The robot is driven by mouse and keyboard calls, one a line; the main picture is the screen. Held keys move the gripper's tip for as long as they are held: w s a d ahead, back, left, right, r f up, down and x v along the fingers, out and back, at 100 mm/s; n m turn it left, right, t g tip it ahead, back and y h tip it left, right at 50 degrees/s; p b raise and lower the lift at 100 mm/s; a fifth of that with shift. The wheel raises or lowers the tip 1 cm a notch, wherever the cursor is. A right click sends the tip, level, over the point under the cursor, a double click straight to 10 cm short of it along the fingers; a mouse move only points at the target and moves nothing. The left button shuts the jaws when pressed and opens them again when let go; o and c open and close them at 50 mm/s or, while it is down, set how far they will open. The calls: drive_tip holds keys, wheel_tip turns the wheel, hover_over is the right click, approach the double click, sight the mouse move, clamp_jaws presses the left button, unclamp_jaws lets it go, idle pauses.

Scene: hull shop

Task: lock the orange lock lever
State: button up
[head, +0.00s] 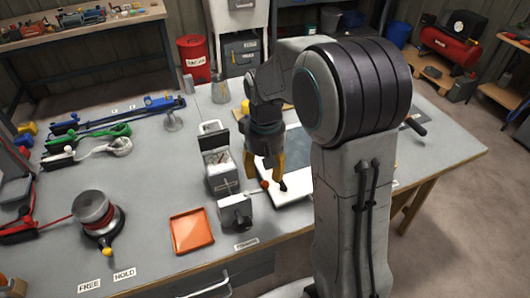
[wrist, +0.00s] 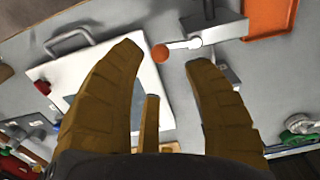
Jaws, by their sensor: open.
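The orange lock lever shows in the head view as an orange ball knob (head: 264,184) on a thin pale arm reaching from a grey block (head: 235,212). In the wrist view the orange knob (wrist: 160,54) is at the upper middle, its silver arm running right to the block (wrist: 214,27). My gripper (head: 267,182) points down over the bench, yellow-brown fingers apart and empty. In the wrist view the knob lies between the fingertips of my gripper (wrist: 162,56). The gap in height between fingertips and knob is hard to tell.
A white plate with a handle (wrist: 85,75) lies beside the lever. An orange tray (head: 192,231) is left of the block in the head view. A grey open-topped box (head: 220,172) stands close behind. A drum (head: 95,212) with FREE and HOLD labels is further left.

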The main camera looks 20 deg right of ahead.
sight(265, 182)
wheel_tip(265, 182, up, 6)
idle(0.4)
idle(0.4)
drive_tip(key=s+f, duration=0.4)
drive_tip(key=s, duration=0.2)
drive_tip(key=s+a+r+t, duration=0.1)
drive_tip(key=s+r+t, duration=0.2)
drive_tip(key=s, duration=0.8)
drive_tip(key=shift+s+r, duration=0.2)
drive_tip(key=shift+r, duration=0.4)
drive_tip(key=shift+a+r+t, duration=0.15)
drive_tip(key=shift+r+t, duration=0.25)
drive_tip(key=shift+r, duration=0.15)
drive_tip(key=shift+c, duration=0.6)
